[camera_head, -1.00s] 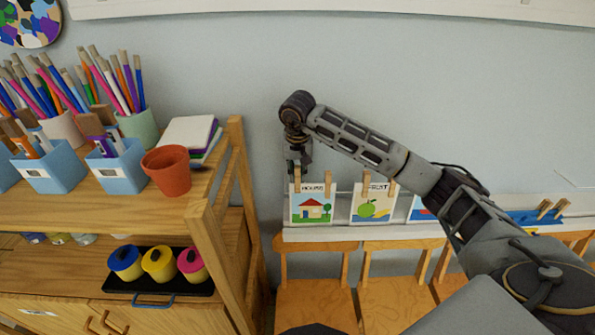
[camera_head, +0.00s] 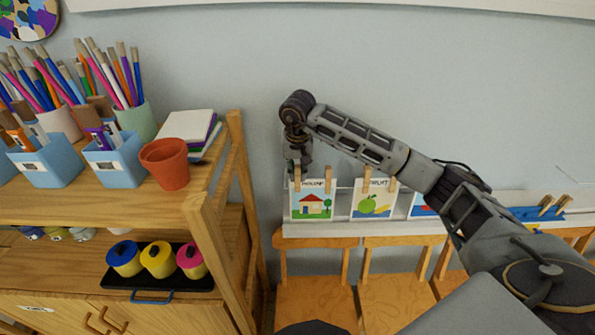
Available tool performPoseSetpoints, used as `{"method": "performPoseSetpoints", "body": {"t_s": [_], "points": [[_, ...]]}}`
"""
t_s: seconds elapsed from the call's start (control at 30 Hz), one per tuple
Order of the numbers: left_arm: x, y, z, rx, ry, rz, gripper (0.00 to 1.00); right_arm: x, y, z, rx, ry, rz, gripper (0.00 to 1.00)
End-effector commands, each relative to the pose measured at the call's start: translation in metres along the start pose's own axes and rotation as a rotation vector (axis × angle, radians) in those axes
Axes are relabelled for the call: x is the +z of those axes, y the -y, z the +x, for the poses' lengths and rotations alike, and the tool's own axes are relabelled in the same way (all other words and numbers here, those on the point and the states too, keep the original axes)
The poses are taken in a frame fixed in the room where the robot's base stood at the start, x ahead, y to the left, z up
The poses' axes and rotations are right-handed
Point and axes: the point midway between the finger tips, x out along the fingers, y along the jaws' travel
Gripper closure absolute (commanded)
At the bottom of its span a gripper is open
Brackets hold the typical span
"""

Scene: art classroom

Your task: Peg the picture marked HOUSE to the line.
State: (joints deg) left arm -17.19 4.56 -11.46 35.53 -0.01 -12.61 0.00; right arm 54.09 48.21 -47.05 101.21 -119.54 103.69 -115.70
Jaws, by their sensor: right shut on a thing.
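The HOUSE picture (camera_head: 311,205), a white card with a red-roofed house and a tree, hangs upright at the line (camera_head: 343,190) along the wall. A wooden peg (camera_head: 328,178) is at its top right and another peg (camera_head: 297,185) at its top left. My right gripper (camera_head: 298,170) points down at the top left corner, shut on the left peg. Its jaws hide the upper part of that peg. My left gripper is not in view.
Wooden chairs (camera_head: 315,290) stand below. A wooden shelf (camera_head: 215,215) with pots and brushes stands close on the left.

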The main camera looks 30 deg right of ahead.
Motion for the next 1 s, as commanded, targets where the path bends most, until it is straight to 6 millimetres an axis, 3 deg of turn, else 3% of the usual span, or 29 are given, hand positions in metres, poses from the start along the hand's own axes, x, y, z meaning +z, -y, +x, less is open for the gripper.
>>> {"method": "performPoseSetpoints", "body": {"t_s": [0.2, 0.23, 0.4, 0.9, 1.0], "points": [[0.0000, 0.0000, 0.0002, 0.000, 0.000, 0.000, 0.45, 0.0019, -0.0004, 0.0033, 0.004, 0.006, -0.001, 0.98], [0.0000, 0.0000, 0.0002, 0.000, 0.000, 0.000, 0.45, 0.0019, -0.0004, 0.0034, 0.004, 0.006, -0.002, 0.80], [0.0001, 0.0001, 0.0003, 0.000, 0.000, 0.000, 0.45, 0.0021, -0.0004, 0.0038, 0.005, 0.007, -0.002, 0.59], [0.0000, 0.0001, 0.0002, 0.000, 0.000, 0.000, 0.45, 0.0011, -0.0003, 0.0023, 0.003, 0.004, -0.001, 0.59], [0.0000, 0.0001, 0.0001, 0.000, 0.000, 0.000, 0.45, 0.0010, -0.0003, 0.0022, 0.003, 0.003, -0.001, 0.47]]}}
